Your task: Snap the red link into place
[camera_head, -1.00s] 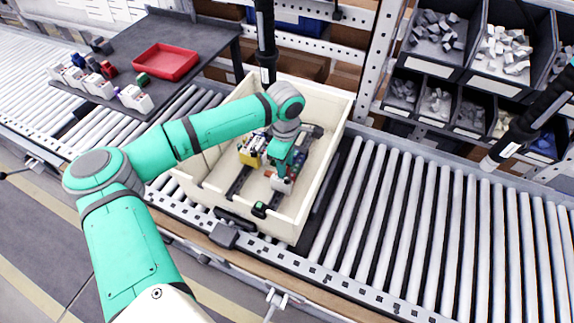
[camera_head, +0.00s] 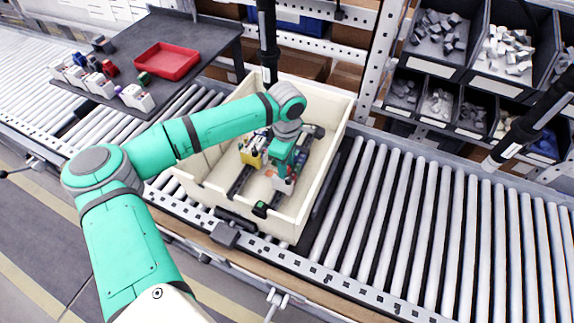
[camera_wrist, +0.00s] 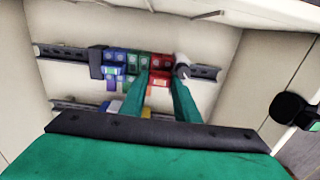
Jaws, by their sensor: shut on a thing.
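In the wrist view, the red link (camera_wrist: 159,74) sits at the upper DIN rail (camera_wrist: 205,72), beside green and blue modules (camera_wrist: 122,64) on its left. My gripper (camera_wrist: 162,82) reaches down with its two green fingers on either side of the red link, shut on it. A white-grey piece (camera_wrist: 181,62) is just right of the link. In the head view, my gripper (camera_head: 279,183) is low inside the cream crate (camera_head: 325,150), and the red link is mostly hidden by the fingers. I cannot tell whether the link is fully seated.
A yellow module (camera_head: 251,157) is on the other rail in the crate. The crate walls stand close around my gripper. A dark table (camera_head: 190,35) with a red tray (camera_head: 165,62) is at the back left. The roller conveyor (camera_head: 430,230) at right is clear.

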